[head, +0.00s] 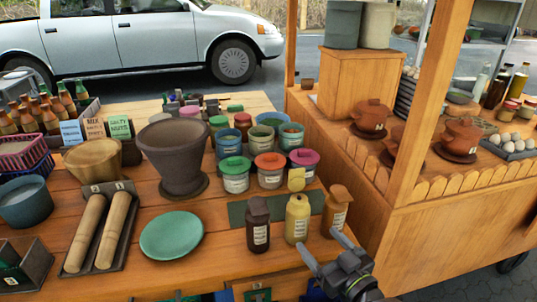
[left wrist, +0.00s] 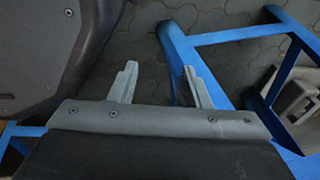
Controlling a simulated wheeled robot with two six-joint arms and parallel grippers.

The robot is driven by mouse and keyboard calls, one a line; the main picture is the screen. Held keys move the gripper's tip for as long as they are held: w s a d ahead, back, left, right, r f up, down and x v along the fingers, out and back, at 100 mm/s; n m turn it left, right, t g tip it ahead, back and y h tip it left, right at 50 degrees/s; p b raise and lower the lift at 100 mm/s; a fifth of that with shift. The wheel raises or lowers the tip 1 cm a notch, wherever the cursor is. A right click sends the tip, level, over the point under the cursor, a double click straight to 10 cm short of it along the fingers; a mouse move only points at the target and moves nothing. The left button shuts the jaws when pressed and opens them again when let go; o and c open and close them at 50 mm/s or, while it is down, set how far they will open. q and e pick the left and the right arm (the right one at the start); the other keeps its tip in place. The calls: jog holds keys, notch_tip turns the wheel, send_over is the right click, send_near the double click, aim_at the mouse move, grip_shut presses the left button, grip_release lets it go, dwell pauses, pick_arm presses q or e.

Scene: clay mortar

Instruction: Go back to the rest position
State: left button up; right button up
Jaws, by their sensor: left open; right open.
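My right gripper (head: 322,246) is open in the head view, at the front right corner of the wooden table. Its jaws are empty, just in front of the brown and yellow squeeze bottles, and I see no contact with them. My left gripper (left wrist: 159,72) shows in the left wrist view, open and empty, with dark paving below it. It is not seen in the head view. The grey clay mortar (head: 172,160) stands upright on the table. Two wooden pestles (head: 100,230) lie side by side in a dark tray left of a green plate (head: 172,236).
A dark brown bottle (head: 257,225), a yellow bottle (head: 297,218) and an orange-brown bottle (head: 337,210) stand near the table's right edge. Several lidded tubs (head: 270,170) stand behind. A wooden stall (head: 430,240) is on the right. A blue frame (left wrist: 225,38) is near my left gripper.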

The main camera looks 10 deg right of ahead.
jog(key=s+d+f+m+g+h, duration=0.1)
jog(key=s+d+f+g+h, duration=0.15)
jog(key=s+f+g, duration=0.4)
jog(key=s+d+f+m+g+h, duration=0.2)
jog(key=s+d+f, duration=0.2)
jog(key=s, duration=0.6)
jog(key=s+d+f+m+g+h, duration=0.1)
jog(key=s+d+f+g+h, duration=0.3)
jog(key=s, duration=0.5)
notch_tip(320, 180, down, 21)
jog(key=g+y+p, duration=0.2)
jog(key=p, duration=0.2)
pick_arm(q)
notch_tip(320, 180, up, 6)
jog(key=p, duration=0.3)
jog(key=shift+s+r, duration=0.15)
jog(key=shift+s, duration=0.3)
pick_arm(e)
jog(key=s+f+g, duration=0.1)
jog(key=s+f, duration=1.2)
jog(key=s, duration=0.2)
jog(key=shift+a+f, duration=0.25)
jog(key=shift+f, duration=0.05)
pick_arm(q)
jog(key=shift+d, duration=0.15)
pick_arm(e)
jog(key=shift+g, duration=0.25)
